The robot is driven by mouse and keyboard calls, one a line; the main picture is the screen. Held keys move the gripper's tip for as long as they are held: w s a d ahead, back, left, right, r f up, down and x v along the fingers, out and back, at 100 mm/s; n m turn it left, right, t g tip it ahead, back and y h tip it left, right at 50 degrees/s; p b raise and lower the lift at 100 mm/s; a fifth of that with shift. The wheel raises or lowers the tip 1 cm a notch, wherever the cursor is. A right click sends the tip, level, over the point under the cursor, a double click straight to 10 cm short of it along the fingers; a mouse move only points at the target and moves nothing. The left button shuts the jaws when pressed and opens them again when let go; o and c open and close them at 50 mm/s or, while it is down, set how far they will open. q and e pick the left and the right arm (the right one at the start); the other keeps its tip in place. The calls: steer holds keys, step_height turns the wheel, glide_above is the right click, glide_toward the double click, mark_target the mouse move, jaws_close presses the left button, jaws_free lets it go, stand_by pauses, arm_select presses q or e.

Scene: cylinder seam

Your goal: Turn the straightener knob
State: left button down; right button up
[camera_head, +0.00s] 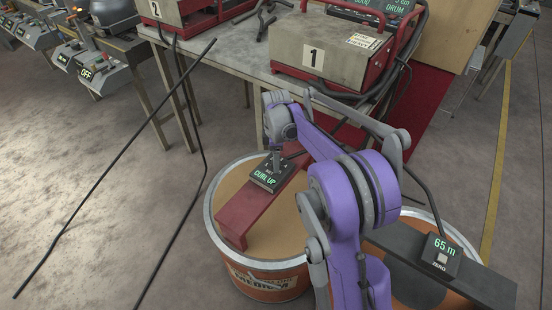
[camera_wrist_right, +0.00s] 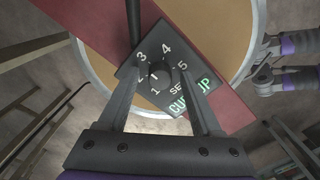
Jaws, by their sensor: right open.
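The straightener knob (camera_wrist_right: 161,76) is a small dark knob on a black panel (camera_wrist_right: 190,88) numbered 1 to 5. A white mark on it sits on the side towards 1 and 2. The green display (camera_head: 264,179) reads CURL UP. The panel sits on a red bar (camera_head: 236,212) across a drum. My right gripper (camera_wrist_right: 160,73) is open, with one finger on either side of the knob; I cannot tell whether they touch it. In the head view, my right gripper (camera_head: 275,155) reaches down over the panel, hiding the knob.
The drum (camera_head: 268,283) stands below the bar. A second drum with a 65 m counter (camera_head: 440,254) is to the right. A long bent black wire (camera_head: 115,160) crosses the left side.

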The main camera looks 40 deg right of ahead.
jaws_close()
steer(key=shift+m, duration=0.3)
steer(key=m, duration=1.1)
stand_by(0.5)
stand_by(0.5)
jaws_free()
